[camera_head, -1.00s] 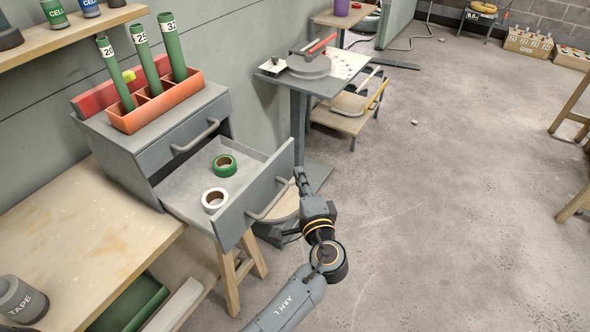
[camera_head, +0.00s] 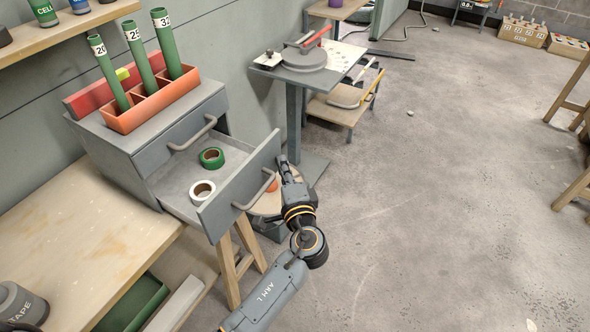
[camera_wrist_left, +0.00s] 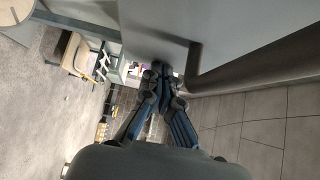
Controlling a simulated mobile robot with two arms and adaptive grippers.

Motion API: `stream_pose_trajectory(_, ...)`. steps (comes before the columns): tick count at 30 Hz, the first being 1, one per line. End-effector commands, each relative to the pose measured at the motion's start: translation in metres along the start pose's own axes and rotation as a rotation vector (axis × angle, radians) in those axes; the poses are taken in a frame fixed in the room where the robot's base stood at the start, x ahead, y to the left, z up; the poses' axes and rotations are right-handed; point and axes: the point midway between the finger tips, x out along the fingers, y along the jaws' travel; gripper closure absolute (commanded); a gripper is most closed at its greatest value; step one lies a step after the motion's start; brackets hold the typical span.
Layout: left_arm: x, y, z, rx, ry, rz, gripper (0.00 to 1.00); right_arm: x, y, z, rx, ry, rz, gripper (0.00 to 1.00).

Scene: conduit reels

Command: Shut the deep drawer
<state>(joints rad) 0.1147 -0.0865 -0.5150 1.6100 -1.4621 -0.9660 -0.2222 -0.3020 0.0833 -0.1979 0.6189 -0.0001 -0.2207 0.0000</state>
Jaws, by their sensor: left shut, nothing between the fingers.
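The deep drawer (camera_head: 247,187) is the lower drawer of a grey cabinet (camera_head: 150,128). It stands part way open, with a green tape roll (camera_head: 211,158) and a white tape roll (camera_head: 203,192) inside. Its bar handle (camera_head: 256,190) is on the front panel. My left gripper (camera_head: 283,165) is shut and empty, with its tips at the outer face of the drawer front, beside the handle. In the left wrist view the fingertips (camera_wrist_left: 163,72) are close to the grey panel, next to the handle (camera_wrist_left: 193,66); I cannot tell if they touch. My right gripper is not in view.
An orange holder (camera_head: 150,100) with green conduits stands on the cabinet. A wooden bench (camera_head: 90,215) is at the left. A grey stand (camera_head: 305,80) with a tool is behind the drawer. The floor to the right is mostly clear.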

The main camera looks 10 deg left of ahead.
Motion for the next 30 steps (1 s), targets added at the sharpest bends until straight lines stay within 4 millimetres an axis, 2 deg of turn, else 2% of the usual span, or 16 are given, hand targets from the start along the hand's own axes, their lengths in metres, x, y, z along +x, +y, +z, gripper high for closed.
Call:
stream_pose_trajectory(6, 0.038, -0.002, 0.039, 0.001, -0.004, -0.004, 1.00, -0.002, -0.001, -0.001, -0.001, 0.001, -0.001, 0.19)
stream_pose_trajectory(15, 0.083, -0.001, 0.083, 0.001, -0.003, -0.003, 1.00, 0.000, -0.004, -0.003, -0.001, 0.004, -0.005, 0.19)
stream_pose_trajectory(21, 0.100, 0.000, 0.101, 0.000, -0.002, -0.001, 1.00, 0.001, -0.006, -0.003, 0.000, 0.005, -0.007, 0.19)
stream_pose_trajectory(30, 0.108, -0.001, 0.109, 0.000, -0.003, -0.001, 1.00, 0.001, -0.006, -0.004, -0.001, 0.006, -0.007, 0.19)
